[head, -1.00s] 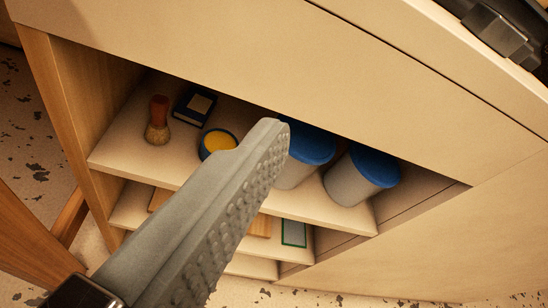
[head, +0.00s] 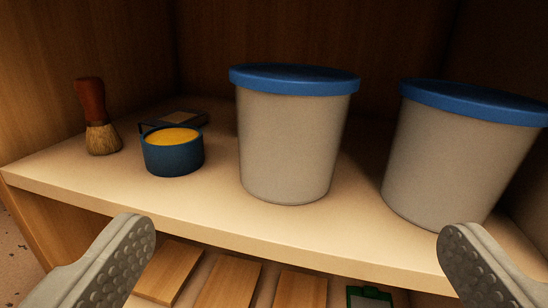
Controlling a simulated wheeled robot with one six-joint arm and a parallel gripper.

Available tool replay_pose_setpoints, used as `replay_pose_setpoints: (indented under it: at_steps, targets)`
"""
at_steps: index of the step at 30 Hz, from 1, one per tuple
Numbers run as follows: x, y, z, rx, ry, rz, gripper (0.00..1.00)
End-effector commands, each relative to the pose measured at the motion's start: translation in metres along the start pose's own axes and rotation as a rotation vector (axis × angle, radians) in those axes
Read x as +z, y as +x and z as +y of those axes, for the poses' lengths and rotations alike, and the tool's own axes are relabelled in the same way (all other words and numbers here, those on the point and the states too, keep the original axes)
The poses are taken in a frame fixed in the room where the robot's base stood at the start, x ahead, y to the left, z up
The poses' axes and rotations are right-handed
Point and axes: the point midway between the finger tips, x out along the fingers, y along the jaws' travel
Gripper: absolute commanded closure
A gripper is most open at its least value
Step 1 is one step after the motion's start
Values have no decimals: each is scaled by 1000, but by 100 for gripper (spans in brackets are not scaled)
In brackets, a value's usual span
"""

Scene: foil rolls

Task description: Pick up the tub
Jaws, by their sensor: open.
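Two grey tubs with blue lids stand upright on the upper shelf in the head view. One tub (head: 290,145) is near the middle, and the other tub (head: 450,165) is at the right. I cannot tell which one the task means. My gripper (head: 295,245) is open and empty, with one grey studded finger at lower left and one at lower right. It is in front of the shelf edge, below the tubs in the picture and apart from them. The middle tub stands between the fingers' directions.
Left of the middle tub are a small blue round container (head: 173,152) with yellow contents, a brush (head: 98,120) and a dark flat box (head: 188,118). The shelf (head: 215,205) has walls behind and right. Wooden blocks (head: 227,284) and a green-edged item (head: 369,298) lie below.

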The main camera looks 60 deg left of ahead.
Motion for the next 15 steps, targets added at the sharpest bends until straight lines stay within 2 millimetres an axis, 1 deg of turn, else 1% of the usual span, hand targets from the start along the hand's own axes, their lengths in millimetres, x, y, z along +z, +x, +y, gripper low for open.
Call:
replay_pose_setpoints:
  at_steps: [2,5,15]
  targets:
    - [2,2,-1,-6,6,5,0]
    - [2,12,-2,-10,7,5,0]
    - [2,66,-2,-10,6,4,0]
